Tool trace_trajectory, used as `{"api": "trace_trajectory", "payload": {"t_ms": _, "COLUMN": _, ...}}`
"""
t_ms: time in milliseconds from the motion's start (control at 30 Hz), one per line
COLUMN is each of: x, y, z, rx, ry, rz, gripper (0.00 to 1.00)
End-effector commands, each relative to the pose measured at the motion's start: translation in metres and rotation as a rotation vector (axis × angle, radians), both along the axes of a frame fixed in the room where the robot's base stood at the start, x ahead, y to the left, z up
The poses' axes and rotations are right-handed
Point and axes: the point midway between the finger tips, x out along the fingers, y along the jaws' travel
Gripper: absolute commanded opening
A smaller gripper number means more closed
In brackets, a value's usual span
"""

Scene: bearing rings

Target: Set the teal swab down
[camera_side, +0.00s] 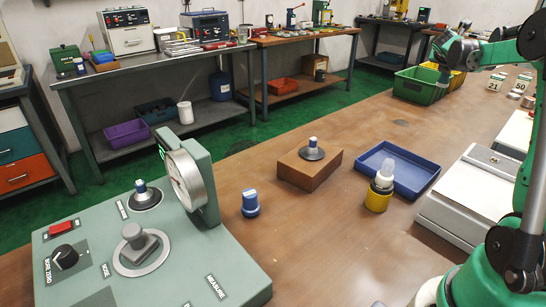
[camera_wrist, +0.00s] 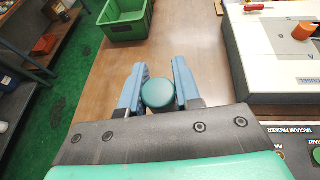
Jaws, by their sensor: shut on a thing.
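The teal swab (camera_wrist: 158,94) shows in the wrist view as a round teal top between the two blue fingers of my gripper (camera_wrist: 160,88). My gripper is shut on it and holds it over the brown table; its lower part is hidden. In the side view my gripper (camera_side: 443,72) is small at the upper right, beside or above the green bin (camera_side: 413,88). I cannot tell the exact gap to the bin or the table there. The same green bin (camera_wrist: 121,30) lies ahead and to the left in the wrist view.
A yellow bin (camera_side: 458,79) stands by the green one. A blue tray (camera_side: 420,182), a brown block (camera_side: 310,172), a yellow cup (camera_side: 378,202) and a blue-capped piece (camera_side: 250,205) stand nearer. A pale machine (camera_wrist: 285,75) is right of my gripper. Bare table lies between.

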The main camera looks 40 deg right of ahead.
Motion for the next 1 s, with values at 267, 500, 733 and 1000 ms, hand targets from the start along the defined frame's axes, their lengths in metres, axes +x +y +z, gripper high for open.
{"api": "trace_trajectory", "payload": {"t_ms": 267, "x": 0.096, "y": 0.071, "z": 0.001, "rx": 0.001, "ry": 0.001, "rz": 0.244, "gripper": 0.0}}
{"api": "trace_trajectory", "payload": {"t_ms": 500, "x": 0.175, "y": 0.165, "z": 0.002, "rx": 0.002, "ry": 0.002, "rz": 0.493, "gripper": 0.0}}
{"api": "trace_trajectory", "payload": {"t_ms": 733, "x": 0.228, "y": 0.269, "z": 0.002, "rx": 0.001, "ry": 0.001, "rz": 0.731, "gripper": 0.0}}
{"api": "trace_trajectory", "payload": {"t_ms": 1000, "x": 0.259, "y": 0.399, "z": 0.003, "rx": 0.001, "ry": 0.001, "rz": 1.003, "gripper": 0.0}}
